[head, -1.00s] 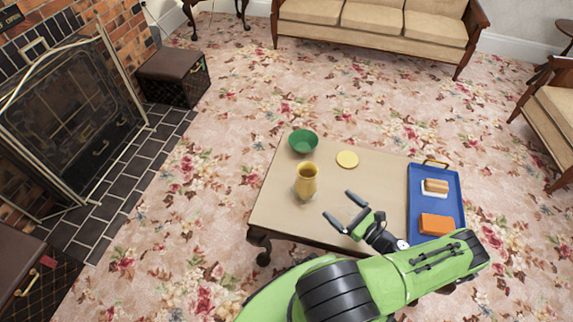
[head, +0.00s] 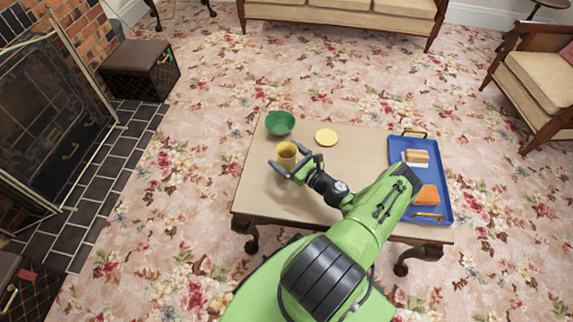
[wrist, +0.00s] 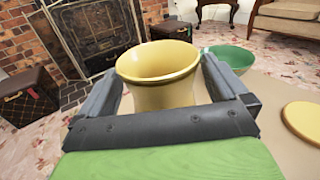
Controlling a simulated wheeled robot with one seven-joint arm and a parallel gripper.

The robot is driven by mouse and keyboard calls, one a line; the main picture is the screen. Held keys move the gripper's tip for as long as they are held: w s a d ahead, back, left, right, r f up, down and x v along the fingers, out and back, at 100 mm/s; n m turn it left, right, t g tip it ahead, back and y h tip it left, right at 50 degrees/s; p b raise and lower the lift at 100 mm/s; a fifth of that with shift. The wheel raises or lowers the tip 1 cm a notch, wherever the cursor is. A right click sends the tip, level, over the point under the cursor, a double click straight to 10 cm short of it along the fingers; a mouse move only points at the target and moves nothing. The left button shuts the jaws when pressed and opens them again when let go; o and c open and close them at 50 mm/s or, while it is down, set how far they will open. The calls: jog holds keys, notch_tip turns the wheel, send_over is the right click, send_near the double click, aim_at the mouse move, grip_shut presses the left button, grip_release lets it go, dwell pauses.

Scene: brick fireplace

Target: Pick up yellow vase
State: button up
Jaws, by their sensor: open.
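The yellow vase (head: 287,152) stands upright on the low table (head: 330,193), toward its left side. My gripper (head: 285,171) is open at the vase, with its two fingers on either side of it in the head view. In the wrist view the vase (wrist: 158,72) shows its wide open rim between the two fingers of my gripper (wrist: 160,92). Gaps or contact between the fingers and the vase wall are hard to tell. The lower part of the vase is hidden behind my gripper.
A green bowl (head: 280,122) and a flat yellow disc (head: 326,137) lie behind the vase. A blue tray (head: 397,155) at the table's right holds an orange block (head: 427,196) and a tan-and-white item (head: 416,157).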

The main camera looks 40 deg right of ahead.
jog(key=shift+r, duration=0.1)
jog(key=c, duration=1.1)
